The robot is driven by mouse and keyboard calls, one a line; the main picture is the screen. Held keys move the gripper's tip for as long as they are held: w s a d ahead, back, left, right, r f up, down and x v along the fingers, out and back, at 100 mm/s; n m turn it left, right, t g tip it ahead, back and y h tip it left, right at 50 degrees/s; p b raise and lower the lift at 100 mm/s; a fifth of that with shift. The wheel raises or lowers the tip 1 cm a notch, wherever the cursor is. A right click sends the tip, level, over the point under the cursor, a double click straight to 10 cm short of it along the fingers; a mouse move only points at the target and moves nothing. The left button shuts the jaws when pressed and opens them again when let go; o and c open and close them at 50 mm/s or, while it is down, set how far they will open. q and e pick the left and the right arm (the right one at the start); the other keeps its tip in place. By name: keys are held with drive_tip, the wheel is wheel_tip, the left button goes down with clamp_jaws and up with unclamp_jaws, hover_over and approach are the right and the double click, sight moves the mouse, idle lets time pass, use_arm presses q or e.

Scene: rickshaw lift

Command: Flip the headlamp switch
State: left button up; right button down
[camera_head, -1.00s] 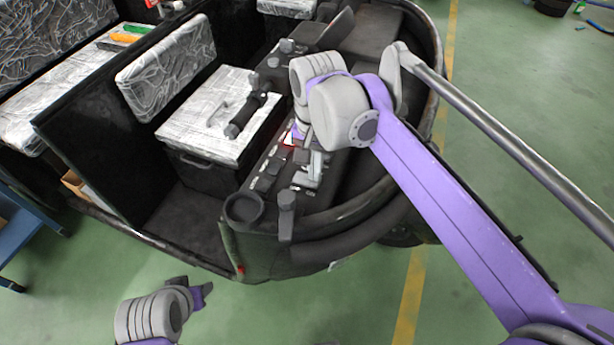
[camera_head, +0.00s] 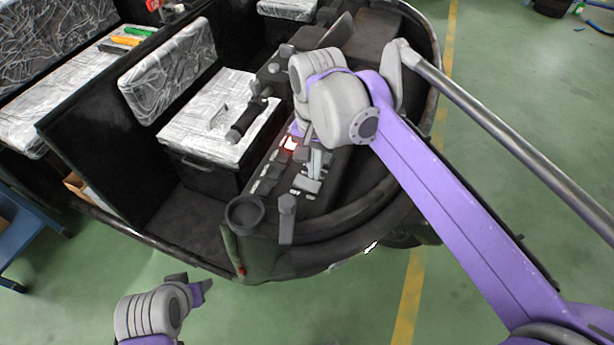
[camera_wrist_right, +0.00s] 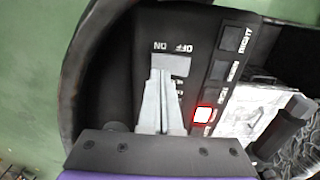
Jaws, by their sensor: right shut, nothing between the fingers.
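The dark control panel (camera_head: 275,178) runs along the rickshaw's front. In the right wrist view a wide light-grey rocker switch (camera_wrist_right: 174,65) sits beside upside-down ON and OFF lettering; it also shows in the head view (camera_head: 307,185). My right gripper (camera_wrist_right: 164,80) is shut and empty, its fingertips over or against this switch; contact cannot be told. In the head view the right gripper (camera_head: 315,168) reaches down to the panel. A red-lit button (camera_wrist_right: 203,114) is beside the fingers. No headlamp label is readable. My left gripper (camera_head: 203,288) hangs low over the floor, its opening unclear.
A row of dark buttons (camera_wrist_right: 218,70) lies right of the fingers. A black handlebar grip (camera_head: 247,119) and a white-topped box seat (camera_head: 215,140) stand left of the panel. A curved dark rim (camera_head: 365,222) bounds the front.

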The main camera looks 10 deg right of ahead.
sight(314, 186)
use_arm(q)
drive_tip(key=r+p, duration=0.1)
drive_tip(key=w+r+p, duration=0.1)
drive_tip(key=r, duration=0.1)
drive_tip(key=shift+w+r, duration=0.15)
drive_tip(key=shift+r, duration=0.05)
use_arm(e)
wheel_tip(314, 186, up, 4)
drive_tip(key=shift+r, duration=0.1)
drive_tip(key=shift+s, duration=0.1)
